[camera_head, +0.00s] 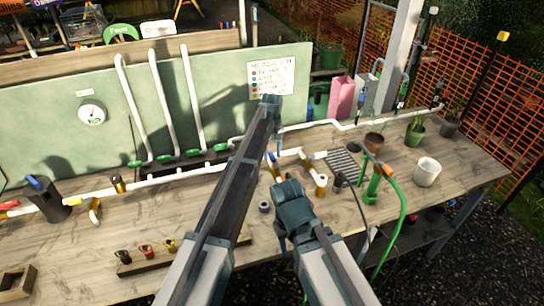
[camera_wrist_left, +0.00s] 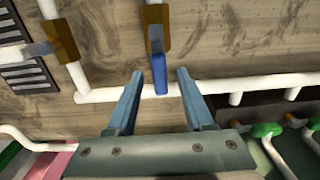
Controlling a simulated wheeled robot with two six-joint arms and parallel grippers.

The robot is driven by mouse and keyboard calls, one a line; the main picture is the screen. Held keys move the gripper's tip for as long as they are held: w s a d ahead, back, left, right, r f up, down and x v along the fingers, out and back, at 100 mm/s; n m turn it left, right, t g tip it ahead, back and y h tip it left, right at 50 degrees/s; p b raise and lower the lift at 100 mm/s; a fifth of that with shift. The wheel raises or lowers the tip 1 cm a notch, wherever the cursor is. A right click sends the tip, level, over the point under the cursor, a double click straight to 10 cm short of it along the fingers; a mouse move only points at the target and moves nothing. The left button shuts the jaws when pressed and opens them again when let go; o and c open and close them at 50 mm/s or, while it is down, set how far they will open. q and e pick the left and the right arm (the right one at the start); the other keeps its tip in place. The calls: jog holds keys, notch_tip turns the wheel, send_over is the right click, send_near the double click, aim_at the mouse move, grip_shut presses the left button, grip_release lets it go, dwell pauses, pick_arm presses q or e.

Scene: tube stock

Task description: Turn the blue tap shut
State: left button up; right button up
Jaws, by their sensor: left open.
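The blue tap (camera_wrist_left: 158,72) has a blue lever on a brass body, beside the white pipe (camera_wrist_left: 220,88) in the left wrist view. Its lever points down that picture, toward the pipe. My left gripper (camera_wrist_left: 160,76) is open, one finger on each side of the lever, with gaps visible on both sides. In the head view the left gripper (camera_head: 271,147) hangs over the bench and partly hides the tap's brass body (camera_head: 276,174). My right arm's dark end (camera_head: 290,205) is lower in the head view; its fingers are not clear.
Green-handled taps (camera_head: 165,158) line the back panel. A grate (camera_head: 343,163), a green stand pipe (camera_head: 372,187) and a white pot (camera_head: 427,172) are to the right.

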pick_arm(q)
grip_shut()
dwell(1.4)
